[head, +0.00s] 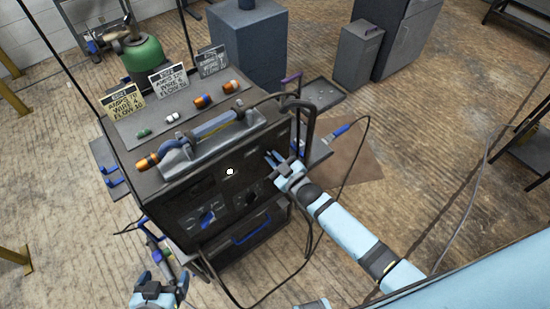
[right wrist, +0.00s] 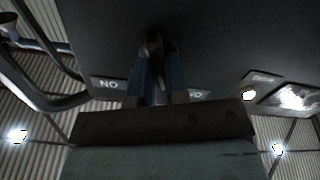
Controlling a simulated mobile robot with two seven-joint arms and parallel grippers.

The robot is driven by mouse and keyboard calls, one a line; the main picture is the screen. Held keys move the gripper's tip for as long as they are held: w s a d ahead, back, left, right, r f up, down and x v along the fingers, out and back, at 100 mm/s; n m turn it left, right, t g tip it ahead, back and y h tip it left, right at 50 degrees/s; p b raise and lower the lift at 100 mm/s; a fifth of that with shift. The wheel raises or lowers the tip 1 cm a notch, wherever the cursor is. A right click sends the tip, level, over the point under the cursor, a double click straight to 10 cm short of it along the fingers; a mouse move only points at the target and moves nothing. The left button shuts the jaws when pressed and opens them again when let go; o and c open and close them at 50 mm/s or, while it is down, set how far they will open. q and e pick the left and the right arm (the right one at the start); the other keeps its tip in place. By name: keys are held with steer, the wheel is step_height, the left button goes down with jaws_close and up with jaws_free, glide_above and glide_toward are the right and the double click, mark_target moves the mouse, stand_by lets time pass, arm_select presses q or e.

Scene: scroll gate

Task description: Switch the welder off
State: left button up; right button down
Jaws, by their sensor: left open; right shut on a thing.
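The welder (head: 172,195) is a dark box with a front panel of knobs, a white round spot (head: 230,171) and a blue-marked dial (head: 207,217). My right gripper (head: 272,158) is at the upper right of this panel, shut on a small part, likely a switch, that its fingers mostly hide. My left gripper (head: 158,284) is open and empty, low in front of the welder's left side.
On the welder's top are a torch-like handle (head: 210,129), several small coloured parts and sign cards (head: 168,79). A black cable (head: 311,225) hangs at the right side. A green tank (head: 143,58) and a blue-grey bin (head: 247,45) stand behind.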

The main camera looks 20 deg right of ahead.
steer(key=shift+a+n, duration=0.1)
steer(key=shift+n, duration=1.6)
steer(key=c, duration=1.1)
jaws_free()
steer(key=b+v, duration=0.2)
steer(key=v, duration=1.1)
steer(key=shift+s, duration=0.4)
